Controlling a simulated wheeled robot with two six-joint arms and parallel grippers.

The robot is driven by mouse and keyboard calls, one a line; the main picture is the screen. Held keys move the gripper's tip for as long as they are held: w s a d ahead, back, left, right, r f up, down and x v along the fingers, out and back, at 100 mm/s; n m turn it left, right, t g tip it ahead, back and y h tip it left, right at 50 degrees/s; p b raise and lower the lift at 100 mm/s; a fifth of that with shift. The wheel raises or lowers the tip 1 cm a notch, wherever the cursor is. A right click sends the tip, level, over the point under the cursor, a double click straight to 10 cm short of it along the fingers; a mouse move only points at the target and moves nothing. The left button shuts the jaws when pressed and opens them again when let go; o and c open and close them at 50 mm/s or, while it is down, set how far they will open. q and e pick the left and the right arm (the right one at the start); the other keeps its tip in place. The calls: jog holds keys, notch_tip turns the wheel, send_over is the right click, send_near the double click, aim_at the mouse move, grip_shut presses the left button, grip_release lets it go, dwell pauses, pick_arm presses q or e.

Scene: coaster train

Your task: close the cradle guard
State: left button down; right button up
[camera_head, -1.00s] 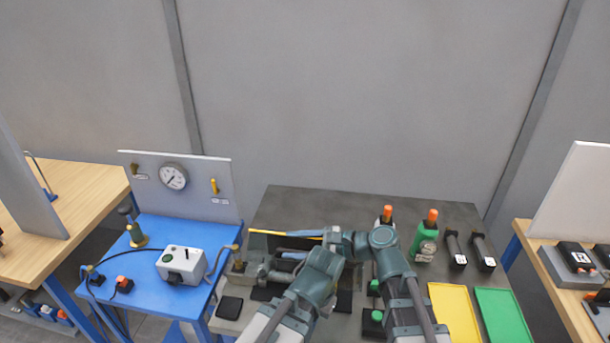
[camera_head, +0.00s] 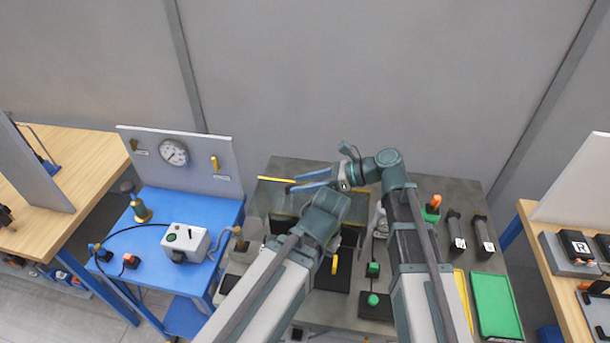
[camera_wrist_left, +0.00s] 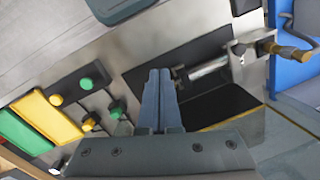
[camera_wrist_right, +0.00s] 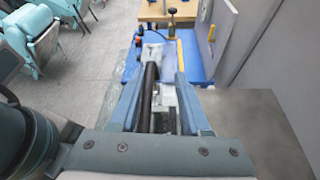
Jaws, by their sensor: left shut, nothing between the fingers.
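A clear panel with a yellow edge (camera_head: 275,181), which looks like the cradle guard, shows at the back left of the grey bench. A second yellow line runs below it. My right gripper (camera_head: 292,187) is at the panel's right end with its fingers spread; contact cannot be told. The right wrist view shows the same fingers (camera_wrist_right: 158,105) apart with nothing clearly held. My left gripper (camera_wrist_left: 156,100) is shut and empty over the bench, near the dark cradle recess and a metal rod (camera_wrist_left: 205,70). My left wrist hides its fingertips and part of the cradle in the head view.
Green buttons (camera_head: 373,270) sit right of the cradle. A green tray (camera_head: 492,305), a yellow tray (camera_head: 461,298) and an orange-capped bottle (camera_head: 435,201) are further right. A blue table (camera_head: 160,245) with a gauge panel (camera_head: 195,160) stands left.

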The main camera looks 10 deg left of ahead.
dwell(0.3)
jog(key=shift+d+r, duration=0.25)
jog(key=shift+d, duration=0.15)
jog(key=shift+s+p+v, duration=0.2)
jog(key=shift+p+v, duration=2.85)
jog(key=shift+v, duration=4.45)
